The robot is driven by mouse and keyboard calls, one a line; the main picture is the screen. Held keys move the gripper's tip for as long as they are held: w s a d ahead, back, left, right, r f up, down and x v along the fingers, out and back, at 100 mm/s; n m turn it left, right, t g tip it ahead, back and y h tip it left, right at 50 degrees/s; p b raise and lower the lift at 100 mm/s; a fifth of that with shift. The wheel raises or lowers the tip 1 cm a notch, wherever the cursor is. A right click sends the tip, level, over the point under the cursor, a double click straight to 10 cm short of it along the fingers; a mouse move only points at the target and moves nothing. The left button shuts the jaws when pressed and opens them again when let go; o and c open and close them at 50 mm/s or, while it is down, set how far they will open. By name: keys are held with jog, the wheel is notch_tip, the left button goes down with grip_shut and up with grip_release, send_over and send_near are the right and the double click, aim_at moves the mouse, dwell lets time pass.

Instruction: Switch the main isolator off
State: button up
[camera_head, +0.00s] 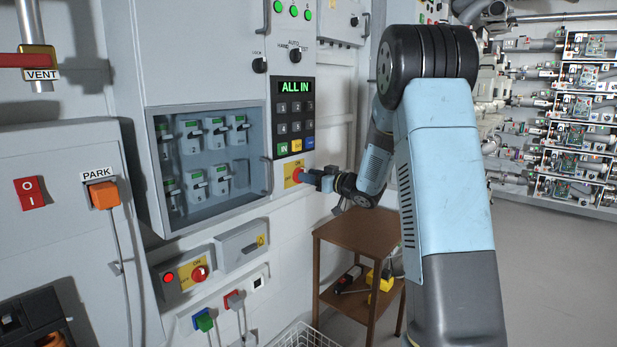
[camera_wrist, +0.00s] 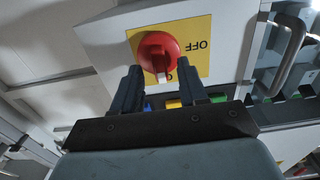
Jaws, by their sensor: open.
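A red rotary switch (camera_head: 298,175) on a yellow plate sits on the grey cabinet's lower right, below the keypad. In the wrist view the red knob (camera_wrist: 158,52) is close, with its white pointer toward the lower edge of the yellow plate (camera_wrist: 203,29), at a partly hidden label starting with O. The word OFF, upside down, is to the knob's right. My gripper (camera_wrist: 160,68) is open, its fingers either side of the knob's lower part; I cannot tell whether they touch it. In the head view my gripper (camera_head: 318,178) is right at the switch.
A second red knob (camera_head: 200,273) on yellow is on a small box lower left. The keypad (camera_head: 294,112) reads ALL IN. A brown side table (camera_head: 362,230) with tools stands below my arm. Open floor is at right.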

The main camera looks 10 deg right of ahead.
jog(key=shift+w+a, duration=0.3)
jog(key=shift+w, duration=0.15)
jog(key=shift+c, duration=0.4)
grip_shut()
